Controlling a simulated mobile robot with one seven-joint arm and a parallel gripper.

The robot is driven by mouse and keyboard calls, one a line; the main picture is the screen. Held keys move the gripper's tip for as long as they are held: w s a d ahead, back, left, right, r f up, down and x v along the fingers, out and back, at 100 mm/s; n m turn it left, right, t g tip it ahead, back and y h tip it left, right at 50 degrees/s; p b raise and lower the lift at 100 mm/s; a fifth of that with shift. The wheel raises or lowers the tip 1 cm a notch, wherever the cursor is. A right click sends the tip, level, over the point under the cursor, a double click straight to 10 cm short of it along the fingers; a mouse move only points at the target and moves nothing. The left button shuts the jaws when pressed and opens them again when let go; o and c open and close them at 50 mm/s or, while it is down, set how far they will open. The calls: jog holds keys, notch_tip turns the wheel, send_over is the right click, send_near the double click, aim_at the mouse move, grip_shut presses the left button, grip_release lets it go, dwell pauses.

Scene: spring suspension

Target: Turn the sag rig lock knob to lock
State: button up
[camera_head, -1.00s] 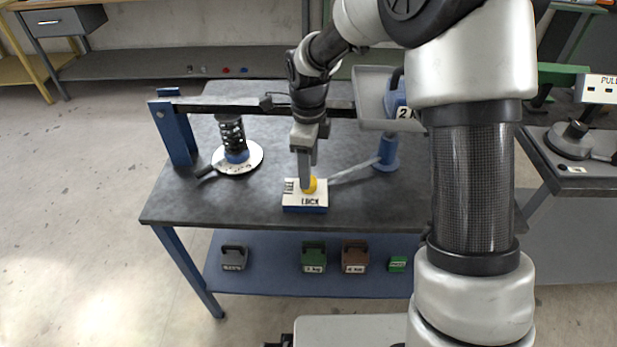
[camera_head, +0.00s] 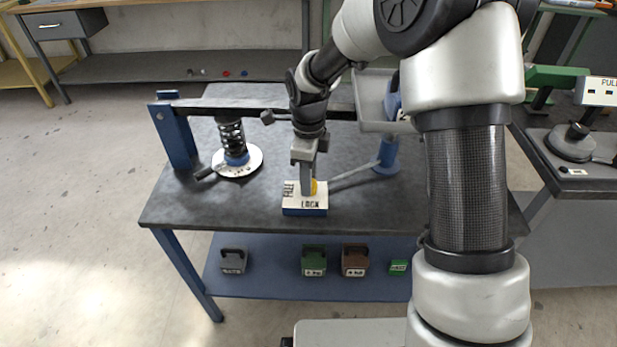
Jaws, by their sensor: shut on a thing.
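The sag rig stands on a dark table, with a blue post, a dark beam (camera_head: 255,107) and a coil spring (camera_head: 231,133) on a round white dial plate (camera_head: 252,165). The lock block (camera_head: 304,208) is a small blue box with a white top, marked with lettering that includes "FREE" and what looks like "LOCK". My gripper (camera_head: 308,190) points down and is shut on the knob. The knob's exact angle cannot be told.
A grey tray (camera_head: 372,122) with a blue weight in it sits at the beam's right end, above a blue stand (camera_head: 388,153). Several weights, such as a green one (camera_head: 314,260) and a brown one (camera_head: 355,260), are on the lower shelf (camera_head: 285,288). The table's left front is clear.

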jog(key=shift+n, duration=0.3)
jog(key=n, duration=0.3)
jog(key=shift+n+p, duration=0.3)
jog(key=n, duration=0.4)
jog(key=shift+p, duration=0.35)
jog(key=n, duration=0.5)
jog(key=shift+p, duration=0.35)
jog(key=n, duration=0.4)
jog(key=shift+n+p, duration=0.3)
jog(key=shift+p, duration=0.05)
jog(key=o, duration=1)
jog(key=shift+o, duration=0.2)
